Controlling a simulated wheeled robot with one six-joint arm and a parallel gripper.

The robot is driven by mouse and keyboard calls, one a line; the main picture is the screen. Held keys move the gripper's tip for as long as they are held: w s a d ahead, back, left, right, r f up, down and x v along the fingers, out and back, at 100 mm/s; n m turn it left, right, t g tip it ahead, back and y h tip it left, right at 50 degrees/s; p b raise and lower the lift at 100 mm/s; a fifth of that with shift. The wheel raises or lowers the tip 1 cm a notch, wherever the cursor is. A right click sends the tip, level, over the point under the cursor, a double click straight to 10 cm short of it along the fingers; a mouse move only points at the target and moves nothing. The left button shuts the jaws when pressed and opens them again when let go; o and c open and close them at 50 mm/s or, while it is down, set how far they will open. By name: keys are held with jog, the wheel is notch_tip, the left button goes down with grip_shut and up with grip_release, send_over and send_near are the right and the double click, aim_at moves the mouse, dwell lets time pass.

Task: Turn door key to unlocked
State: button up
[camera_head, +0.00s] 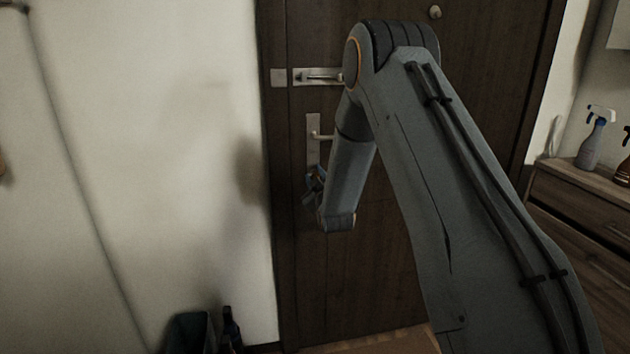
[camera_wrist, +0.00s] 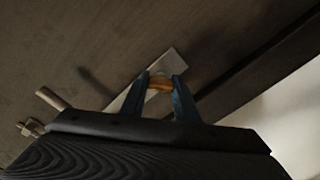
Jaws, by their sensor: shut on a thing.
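The dark wooden door (camera_head: 440,130) stands closed in the head view. A metal handle plate (camera_head: 313,130) with a lever handle (camera_head: 325,136) is near its left edge. My gripper (camera_head: 316,180) is at the lower end of this plate. In the wrist view my gripper (camera_wrist: 162,88) has its blue fingers shut on a small brass-coloured key (camera_wrist: 160,83) in front of the metal plate (camera_wrist: 174,62). The lever handle also shows in the wrist view (camera_wrist: 50,98). Which way the key is turned cannot be told clearly.
A metal latch (camera_head: 318,76) sits on the door above the handle. A wooden cabinet (camera_head: 580,195) with spray bottles (camera_head: 592,145) stands at the right. A dark bottle (camera_head: 231,328) and a bin (camera_head: 190,332) are on the floor by the left wall.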

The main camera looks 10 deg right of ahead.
jog(key=n+b, duration=0.2)
jog(key=n, duration=0.3)
jog(key=shift+a+f+n, duration=0.1)
jog(key=shift+f+n, duration=0.05)
jog(key=shift+n, duration=0.15)
jog(key=shift+n+b, duration=1.05)
jog(key=shift+n, duration=1.15)
jog(key=o, duration=1)
jog(key=shift+o, duration=0.2)
jog(key=shift+s, duration=0.1)
jog(key=s+b, duration=0.1)
jog(key=s, duration=0.6)
jog(key=shift+s, duration=0.35)
